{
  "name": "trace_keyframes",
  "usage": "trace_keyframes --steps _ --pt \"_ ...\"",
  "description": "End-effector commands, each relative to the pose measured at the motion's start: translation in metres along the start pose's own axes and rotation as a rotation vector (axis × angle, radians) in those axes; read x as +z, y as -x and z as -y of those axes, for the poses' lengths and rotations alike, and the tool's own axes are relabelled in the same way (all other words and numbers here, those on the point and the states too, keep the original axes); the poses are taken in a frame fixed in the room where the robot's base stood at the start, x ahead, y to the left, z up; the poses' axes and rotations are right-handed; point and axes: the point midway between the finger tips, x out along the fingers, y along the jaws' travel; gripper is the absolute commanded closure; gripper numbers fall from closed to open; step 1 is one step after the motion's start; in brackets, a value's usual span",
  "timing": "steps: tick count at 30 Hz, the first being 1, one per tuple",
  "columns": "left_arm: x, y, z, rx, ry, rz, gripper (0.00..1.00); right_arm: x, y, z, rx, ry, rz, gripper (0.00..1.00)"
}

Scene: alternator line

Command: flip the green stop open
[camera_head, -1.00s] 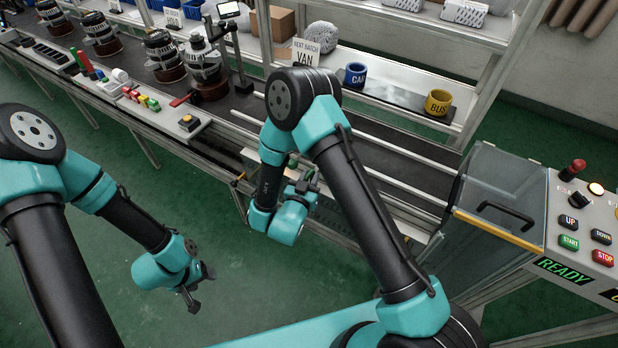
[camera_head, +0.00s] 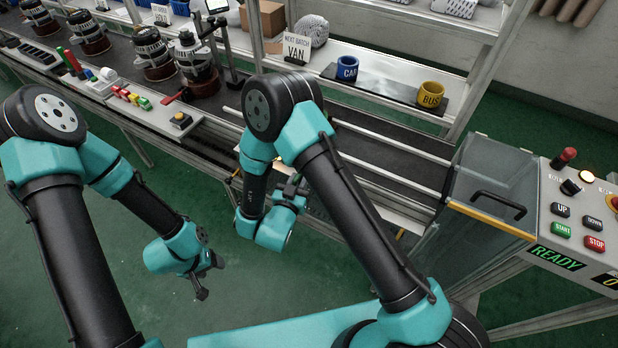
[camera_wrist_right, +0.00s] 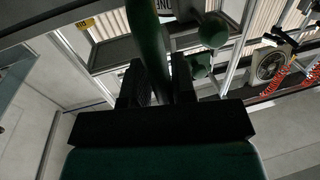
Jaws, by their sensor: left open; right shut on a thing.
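My right gripper (camera_head: 293,186) is low at the near side of the conveyor, partly hidden by its own wrist. In the right wrist view its fingers (camera_wrist_right: 157,88) are closed around a dark green bar (camera_wrist_right: 148,40), which looks like the green stop. The bar rises between the fingers, tilted slightly. Green round knobs (camera_wrist_right: 213,30) show just to the right of it. The head view does not show the stop clearly, so I cannot tell its position there. My left gripper (camera_head: 208,279) is open and empty over the green floor, apart from the line.
Alternators (camera_head: 195,62) stand on the conveyor at the left. Blue (camera_head: 347,69) and yellow (camera_head: 430,95) cups are behind. A clear guard (camera_head: 490,180) and control panel (camera_head: 585,215) stand right.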

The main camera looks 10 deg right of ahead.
Motion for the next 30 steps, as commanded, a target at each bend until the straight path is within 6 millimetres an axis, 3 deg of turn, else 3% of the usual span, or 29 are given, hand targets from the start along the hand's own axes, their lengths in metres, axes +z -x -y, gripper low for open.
trace_keyframes --steps 1,8,9,14,30 --pt "0.0 0.0001 0.0001 0.0 0.0 0.0 0.39 0.0001 0.0031 0.0085 -0.023 -0.01 -0.001 1.0" --pt "0.0001 0.0001 0.0002 0.0 0.001 0.0 0.39 0.0002 0.0032 0.0084 -0.023 -0.01 0.0 1.0" --pt "0.0001 0.0001 0.0001 0.0 0.0 0.0 0.39 0.0002 0.0032 0.0085 -0.023 -0.01 -0.001 0.74" --pt "0.0 0.0001 0.0002 0.0 0.0 0.0 0.39 -0.0003 0.003 0.0076 -0.021 -0.009 -0.002 0.6" --pt "0.0001 0.0001 0.0001 0.0 0.0 0.0 0.39 -0.0005 0.0023 0.0046 -0.014 -0.005 -0.002 0.6"
